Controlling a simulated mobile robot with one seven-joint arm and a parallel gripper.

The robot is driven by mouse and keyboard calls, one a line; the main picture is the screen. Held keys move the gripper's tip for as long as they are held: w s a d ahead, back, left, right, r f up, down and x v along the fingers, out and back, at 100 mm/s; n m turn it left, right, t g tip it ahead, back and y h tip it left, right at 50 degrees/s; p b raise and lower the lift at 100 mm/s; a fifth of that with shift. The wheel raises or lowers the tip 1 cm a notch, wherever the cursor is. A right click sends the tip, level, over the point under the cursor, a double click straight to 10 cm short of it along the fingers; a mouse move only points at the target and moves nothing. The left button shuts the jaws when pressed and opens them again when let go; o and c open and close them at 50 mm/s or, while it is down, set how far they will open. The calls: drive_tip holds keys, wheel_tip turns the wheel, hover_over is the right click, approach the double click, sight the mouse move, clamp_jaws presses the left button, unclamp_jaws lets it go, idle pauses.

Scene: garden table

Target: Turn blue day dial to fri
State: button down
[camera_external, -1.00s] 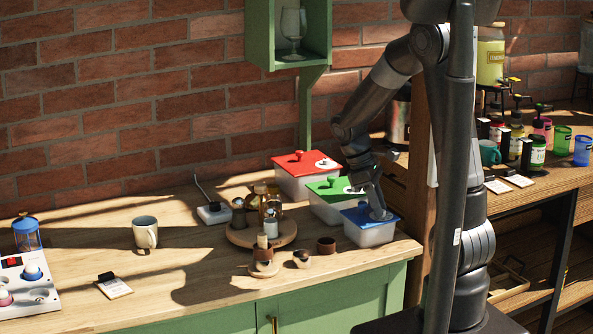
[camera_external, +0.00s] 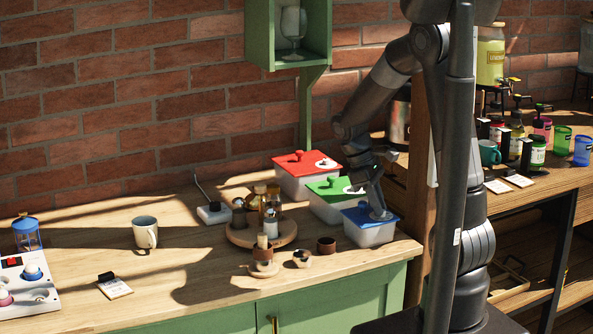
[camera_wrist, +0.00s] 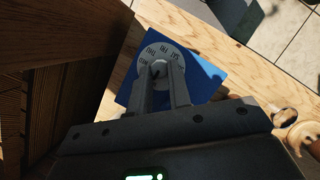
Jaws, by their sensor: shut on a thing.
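The blue-lidded container (camera_external: 370,233) stands at the right front of the counter, with a clear body. Its blue lid also shows in the wrist view (camera_wrist: 205,78). A round pale day dial (camera_wrist: 176,57) sits on the lid, with small dark day letters around its rim; THU, FRI and SAT appear on the far side, but which day is set cannot be made out. My gripper (camera_wrist: 160,78) is directly over the lid, its two fingers closed around the dial's central knob. The fingers partly hide the knob and the near side of the dial. In the external view my gripper (camera_external: 380,212) reaches down onto the lid.
A green-lidded container (camera_external: 329,187) and a red-lidded container (camera_external: 298,158) stand just behind the blue one. A small brown cup (camera_external: 326,245) and a round wooden tray (camera_external: 240,236) with bottles are to the left. The counter's front edge is close by.

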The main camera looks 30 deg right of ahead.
drive_tip(key=m, duration=0.2)
drive_tip(key=m+y, duration=0.1)
drive_tip(key=m, duration=0.1)
drive_tip(key=shift+w+d+g, duration=0.15)
drive_tip(key=shift+g, duration=0.25)
drive_tip(key=m+y, duration=0.1)
drive_tip(key=m, duration=0.2)
drive_tip(key=shift+d+m+y, duration=0.15)
drive_tip(key=shift+m+y, duration=0.15)
drive_tip(key=shift+y, duration=0.1)
drive_tip(key=m, duration=0.1)
drive_tip(key=m+y, duration=0.1)
drive_tip(key=m, duration=0.2)
drive_tip(key=shift+d+y, duration=0.25)
drive_tip(key=shift+y, duration=0.05)
drive_tip(key=shift+d+m+t+y, duration=0.1)
drive_tip(key=shift+m+t+y, duration=0.3)
drive_tip(key=shift+m, duration=1.2)
drive_tip(key=c, duration=1.3)
unclamp_jaws()
